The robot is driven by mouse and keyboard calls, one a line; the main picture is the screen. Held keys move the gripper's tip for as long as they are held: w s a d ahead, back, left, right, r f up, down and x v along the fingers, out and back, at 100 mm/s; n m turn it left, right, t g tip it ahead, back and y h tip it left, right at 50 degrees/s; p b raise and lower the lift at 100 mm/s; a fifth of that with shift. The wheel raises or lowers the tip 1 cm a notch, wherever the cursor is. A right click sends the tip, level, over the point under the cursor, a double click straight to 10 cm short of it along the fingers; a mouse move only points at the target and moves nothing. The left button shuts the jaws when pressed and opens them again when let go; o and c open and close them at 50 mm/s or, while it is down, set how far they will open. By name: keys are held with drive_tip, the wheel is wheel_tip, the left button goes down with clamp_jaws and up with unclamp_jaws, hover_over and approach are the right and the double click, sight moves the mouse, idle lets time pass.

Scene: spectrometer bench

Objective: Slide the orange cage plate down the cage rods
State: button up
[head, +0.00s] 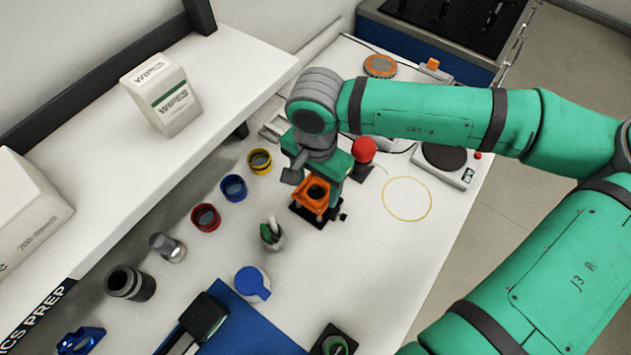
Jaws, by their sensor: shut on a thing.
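The orange cage plate (308,203) is a square plate with a dark round opening. It sits low over a black base (303,214) near the middle of the bench. Short pale rod parts show just below the plate at its front; the rest of the cage rods is hidden by the plate and my gripper. My gripper (324,180) points down from the back at the far side of the plate and is shut on it. The exact finger contact is hidden behind the green and grey gripper body.
Yellow (260,161), blue (233,188) and red (206,217) rings stand to the left. A red ball (363,150) is close on the right of my gripper. The bench is clear around the yellow circle (407,199).

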drive_tip(key=shift+f, duration=1)
idle(0.9)
drive_tip(key=shift+r, duration=0.2)
drive_tip(key=shift+r, duration=1.6)
drive_tip(key=shift+f, duration=0.15)
